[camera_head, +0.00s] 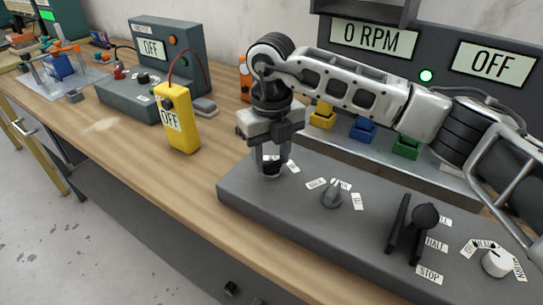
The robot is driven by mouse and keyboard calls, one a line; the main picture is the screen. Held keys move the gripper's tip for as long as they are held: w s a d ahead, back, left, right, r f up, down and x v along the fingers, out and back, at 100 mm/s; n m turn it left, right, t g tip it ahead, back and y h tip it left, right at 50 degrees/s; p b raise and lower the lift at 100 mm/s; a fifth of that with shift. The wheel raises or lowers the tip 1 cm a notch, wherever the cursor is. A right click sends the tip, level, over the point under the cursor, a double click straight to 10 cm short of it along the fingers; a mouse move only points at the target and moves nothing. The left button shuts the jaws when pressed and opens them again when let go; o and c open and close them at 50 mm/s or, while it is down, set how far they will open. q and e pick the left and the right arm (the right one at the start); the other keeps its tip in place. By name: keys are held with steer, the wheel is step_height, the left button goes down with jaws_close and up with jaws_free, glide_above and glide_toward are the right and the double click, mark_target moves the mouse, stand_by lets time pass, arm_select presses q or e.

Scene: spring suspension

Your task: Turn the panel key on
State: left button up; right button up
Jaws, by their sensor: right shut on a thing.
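The grey control panel (300,225) lies on the bench at the front right. My right gripper (270,166) points straight down at the panel's left end. It is shut on a small dark piece there, which I take to be the panel key (271,169); the fingers hide most of it, so its turn angle cannot be told. A white label (292,166) lies just right of the fingers. The large display behind reads 0 RPM (374,39), and the display beside it reads OFF (496,64). My left gripper is not in view.
On the panel stand a grey pointer knob (331,195), a black lever (424,217) by HALF and STOP labels, and a white dial (495,262). A yellow box (177,118) reading OFF stands left of the panel. Coloured blocks (363,130) sit behind my arm.

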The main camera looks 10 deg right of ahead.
mark_target(271, 161)
steer(key=shift+r+m, duration=0.1)
steer(key=shift+m, duration=0.2)
steer(key=o, duration=1)
step_height(271, 161, up, 16)
steer(key=shift+f+b, duration=0.1)
steer(key=shift+b, duration=0.45)
